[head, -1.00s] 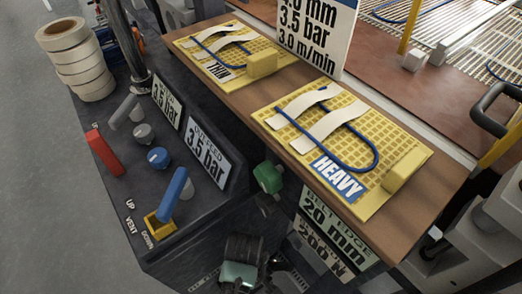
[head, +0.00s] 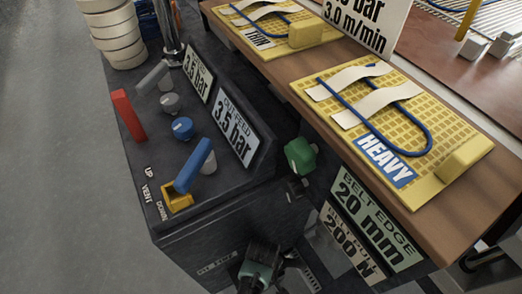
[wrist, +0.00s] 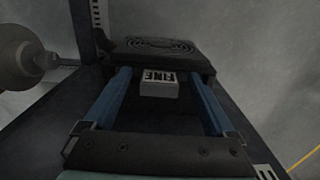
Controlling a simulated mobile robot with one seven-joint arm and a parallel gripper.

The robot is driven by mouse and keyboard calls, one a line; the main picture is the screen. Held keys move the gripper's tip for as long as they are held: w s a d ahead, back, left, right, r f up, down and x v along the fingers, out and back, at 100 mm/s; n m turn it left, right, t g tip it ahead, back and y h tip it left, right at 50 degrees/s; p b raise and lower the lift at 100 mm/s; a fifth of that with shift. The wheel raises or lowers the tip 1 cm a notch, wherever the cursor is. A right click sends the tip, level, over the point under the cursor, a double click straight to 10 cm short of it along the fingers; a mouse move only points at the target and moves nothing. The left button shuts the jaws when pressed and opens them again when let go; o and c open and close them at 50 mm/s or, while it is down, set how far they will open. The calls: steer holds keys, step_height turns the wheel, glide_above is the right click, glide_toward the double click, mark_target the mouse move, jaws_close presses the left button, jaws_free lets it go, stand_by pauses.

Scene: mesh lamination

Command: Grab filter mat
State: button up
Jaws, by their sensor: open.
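In the wrist view, a small pale block labelled FINE (wrist: 158,86) sits below a dark slab with a round grille (wrist: 155,45). I cannot tell for sure which part is the filter mat; the block may be its grip. My gripper (wrist: 157,76) is open, its two blue fingers reaching forward on either side of the FINE block. The block lies between them with gaps on both sides, and nothing is held. I cannot make out the FINE block in the head view.
In the head view, a wooden shelf (head: 440,232) carries yellow boards labelled THIN (head: 290,52) and HEAVY (head: 475,130). A dark control console (head: 205,225) with levers and knobs stands left of it, with white rolls (head: 112,35) behind. Grey floor at left is clear.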

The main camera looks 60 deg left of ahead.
jaws_close()
stand_by(0.4)
steer(key=shift+r, duration=0.15)
